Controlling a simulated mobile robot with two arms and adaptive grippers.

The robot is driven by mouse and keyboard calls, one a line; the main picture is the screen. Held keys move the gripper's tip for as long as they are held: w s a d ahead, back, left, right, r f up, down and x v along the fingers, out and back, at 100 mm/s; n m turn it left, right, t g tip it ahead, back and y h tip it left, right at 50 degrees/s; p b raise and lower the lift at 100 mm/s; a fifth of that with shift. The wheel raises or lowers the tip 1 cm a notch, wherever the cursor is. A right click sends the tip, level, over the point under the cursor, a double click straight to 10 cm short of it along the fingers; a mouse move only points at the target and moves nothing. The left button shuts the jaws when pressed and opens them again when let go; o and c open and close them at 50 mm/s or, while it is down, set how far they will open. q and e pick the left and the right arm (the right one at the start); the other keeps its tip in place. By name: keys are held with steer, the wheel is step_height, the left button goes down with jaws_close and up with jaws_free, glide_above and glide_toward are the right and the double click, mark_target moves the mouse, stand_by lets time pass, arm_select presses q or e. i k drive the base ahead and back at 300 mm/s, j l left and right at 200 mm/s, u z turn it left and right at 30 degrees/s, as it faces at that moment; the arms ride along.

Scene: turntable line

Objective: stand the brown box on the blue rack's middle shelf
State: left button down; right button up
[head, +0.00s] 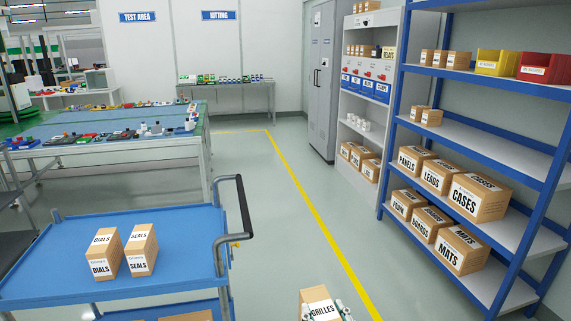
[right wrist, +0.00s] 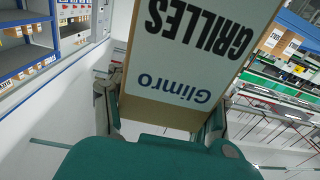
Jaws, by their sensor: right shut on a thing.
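The brown box (head: 318,301) labelled GRILLES is at the bottom edge of the head view, partly cut off. My right gripper (right wrist: 160,112) is shut on it, with a finger on each side. In the right wrist view the box's white label (right wrist: 195,50) reads GRILLES and Glimro upside down. The blue rack (head: 397,103) stands at the right of the head view, apart from the box. Its grey shelf with two small boxes (head: 485,141) has a wide bare stretch to the right. My left gripper is not in view.
The shelf above holds small boxes, a yellow bin (head: 497,63) and a red bin (head: 541,68). Lower shelves hold several boxes, including CASES (head: 478,199) and MATS (head: 461,251). A blue cart (head: 190,240) with two boxes stands left. Open floor (head: 300,230) lies between cart and rack.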

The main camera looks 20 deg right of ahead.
mark_target(471, 141)
steer(key=i+l+z, duration=0.2)
steer(key=i+l, duration=0.25)
steer(key=i+l+z, duration=0.2)
steer(key=i+l, duration=0.35)
steer(key=i+l+z, duration=0.2)
steer(key=i+l, duration=0.25)
steer(key=i+l+z, duration=0.2)
steer(key=i, duration=0.45)
steer(key=k+l, duration=0.05)
steer(key=l, duration=0.05)
